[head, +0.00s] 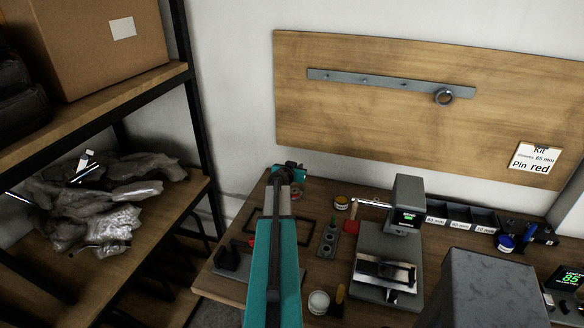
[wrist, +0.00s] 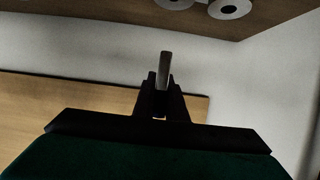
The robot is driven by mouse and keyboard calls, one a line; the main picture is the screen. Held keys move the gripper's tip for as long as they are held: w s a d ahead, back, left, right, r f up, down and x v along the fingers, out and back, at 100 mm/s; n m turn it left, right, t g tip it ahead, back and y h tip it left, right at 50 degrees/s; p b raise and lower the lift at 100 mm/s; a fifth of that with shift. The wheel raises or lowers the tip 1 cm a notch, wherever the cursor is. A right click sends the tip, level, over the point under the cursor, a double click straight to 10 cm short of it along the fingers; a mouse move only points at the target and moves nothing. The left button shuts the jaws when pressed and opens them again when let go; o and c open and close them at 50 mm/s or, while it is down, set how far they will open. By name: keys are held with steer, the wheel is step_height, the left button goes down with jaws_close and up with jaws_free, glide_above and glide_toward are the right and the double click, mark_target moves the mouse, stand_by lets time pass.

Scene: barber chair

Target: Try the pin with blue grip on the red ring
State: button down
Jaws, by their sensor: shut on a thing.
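My gripper (wrist: 164,92) is shut on a thin grey metal pin (wrist: 165,66), which sticks out beyond the dark fingertips in the wrist view. The pin's grip is hidden between the fingers, so I cannot tell its colour. In the head view my teal arm reaches up over the bench's left part, and I cannot make out the fingers or the pin. I cannot pick out a red ring for certain. A grey ring (head: 443,96) hangs from the metal rail (head: 384,82) on the wall board. A card (head: 537,160) there reads "Kit", "65 mm" and "Pin red".
The bench (head: 223,279) holds a grey device with a display (head: 408,200), labelled bins (head: 458,214), a dark holder (head: 328,238), a white jar (head: 318,302) and a blue roll (head: 506,242). A shelf with crumpled bags (head: 105,195) stands at left. A wooden board (head: 380,125) covers the wall.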

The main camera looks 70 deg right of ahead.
stand_by(0.4)
steer(key=shift+f+b, duration=0.25)
steer(key=shift+b, duration=0.55)
steer(key=shift+f+b, duration=2.25)
steer(key=shift+b, duration=0.75)
steer(key=shift+a, duration=0.1)
steer(key=shift+s+b, duration=0.1)
steer(key=shift+b, duration=0.45)
steer(key=shift+f+b, duration=0.55)
steer(key=shift+b, duration=0.25)
stand_by(1.5)
steer(key=shift+r, duration=0.15)
steer(key=shift+r+p, duration=1.35)
steer(key=shift+r, duration=1.5)
